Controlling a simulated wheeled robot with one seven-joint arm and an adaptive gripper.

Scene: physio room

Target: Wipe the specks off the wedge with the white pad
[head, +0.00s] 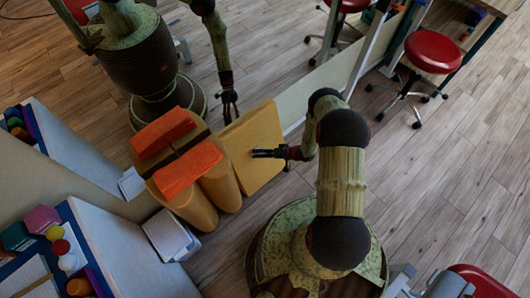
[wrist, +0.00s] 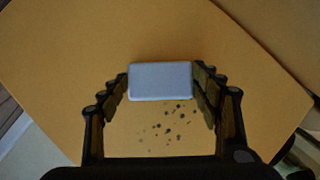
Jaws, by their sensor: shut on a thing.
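The wedge (head: 258,172) is a yellow-orange block beside the cushions in the head view. Its plain face (wrist: 60,75) fills most of the wrist view. A cluster of small dark specks (wrist: 170,127) lies on that face, just below the pad in the picture. The white pad (wrist: 160,81) is a pale rectangle between my fingertips. My gripper (wrist: 160,88) is shut on it, one finger at each short end. In the head view my gripper (head: 262,153) is over the wedge, and the pad cannot be made out there. Whether the pad touches the wedge cannot be told.
An orange block (head: 190,170) lies on tan rolls (head: 217,188) left of the wedge. A white-topped cabinet (head: 125,250) with bottles stands at lower left. A mirror-like surface repeats my body and arm. Red stools (head: 433,50) stand at upper right, with open wooden floor between.

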